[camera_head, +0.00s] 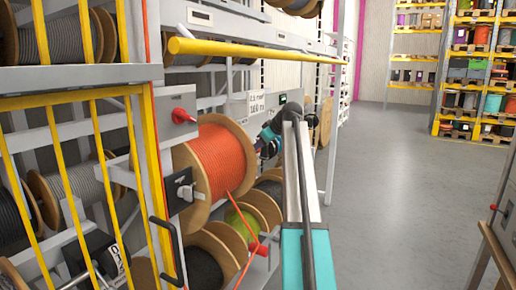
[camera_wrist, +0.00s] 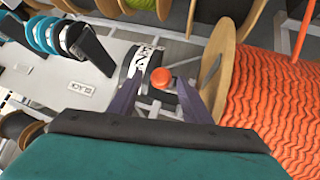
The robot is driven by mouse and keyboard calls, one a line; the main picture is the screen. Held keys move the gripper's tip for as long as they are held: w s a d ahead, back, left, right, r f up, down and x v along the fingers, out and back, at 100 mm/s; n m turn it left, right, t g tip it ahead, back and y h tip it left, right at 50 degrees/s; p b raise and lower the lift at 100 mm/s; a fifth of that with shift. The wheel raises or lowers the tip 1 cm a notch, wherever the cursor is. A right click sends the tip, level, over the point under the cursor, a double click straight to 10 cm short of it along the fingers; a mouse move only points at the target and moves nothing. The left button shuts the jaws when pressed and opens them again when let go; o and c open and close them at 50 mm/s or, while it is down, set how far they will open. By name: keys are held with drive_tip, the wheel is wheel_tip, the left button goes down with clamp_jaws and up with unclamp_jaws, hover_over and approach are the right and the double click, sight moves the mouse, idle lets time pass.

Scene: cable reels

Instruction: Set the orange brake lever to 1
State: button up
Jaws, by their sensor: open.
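In the wrist view, a round orange knob (camera_wrist: 160,78), which looks like the end of the brake lever, lies between the two fingers of my gripper (camera_wrist: 158,90). The fingers are open, with a gap on both sides of the knob; contact is not visible. A dark plate with a white marked scale (camera_wrist: 143,62) sits just beyond the knob; its marks are too small to read, so the setting cannot be told. In the head view, my gripper (camera_head: 268,142) is at the right side of the orange cable reel (camera_head: 218,160), and the knob is hidden.
The orange cable reel (camera_wrist: 272,105) stands close on the right in the wrist view. A grey panel with a label (camera_wrist: 82,88) is on the left. A yellow bar (camera_head: 255,52) runs above the reel in the head view. The floor (camera_head: 390,180) to the right is clear.

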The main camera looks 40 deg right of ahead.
drive_tip(key=shift+s, duration=0.1)
drive_tip(key=b+v, duration=0.2)
drive_tip(key=v, duration=1.1)
drive_tip(key=shift+s+r, duration=0.25)
idle(0.4)
